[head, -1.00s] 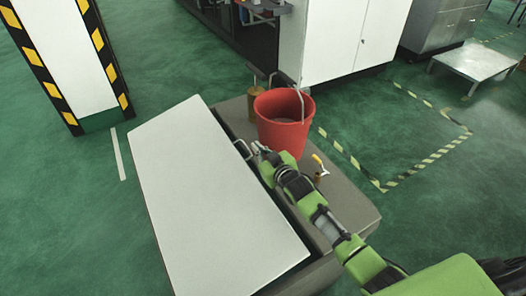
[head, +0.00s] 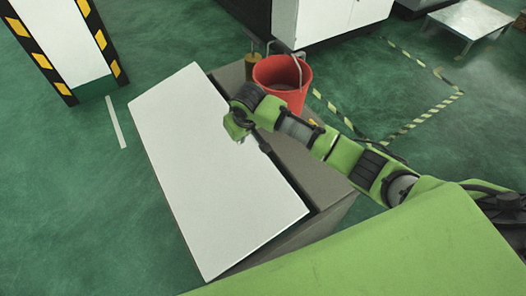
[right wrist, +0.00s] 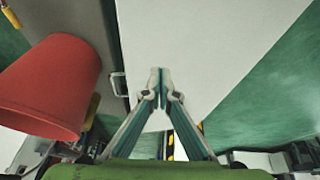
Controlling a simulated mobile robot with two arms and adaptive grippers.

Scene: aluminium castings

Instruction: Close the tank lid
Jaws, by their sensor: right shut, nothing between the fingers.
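The tank lid (head: 205,180) is a large white panel over the grey tank (head: 305,170). A dark strip runs along its right edge; I cannot tell whether the lid lies fully flat. In the right wrist view the lid (right wrist: 215,45) fills the upper middle, with its metal handle (right wrist: 119,84) left of the fingers. My right gripper (right wrist: 160,75) is shut and empty, its fingertips in front of the white panel; contact is unclear. In the head view my right arm reaches over the lid's right edge, mostly hiding the fingers. My left gripper is not in view.
A red bucket (head: 283,82) stands on the tank's grey top behind my right arm; it is close on the left in the right wrist view (right wrist: 55,85). A brass-coloured part (head: 251,67) is beside it. A striped post (head: 68,45) stands at far left.

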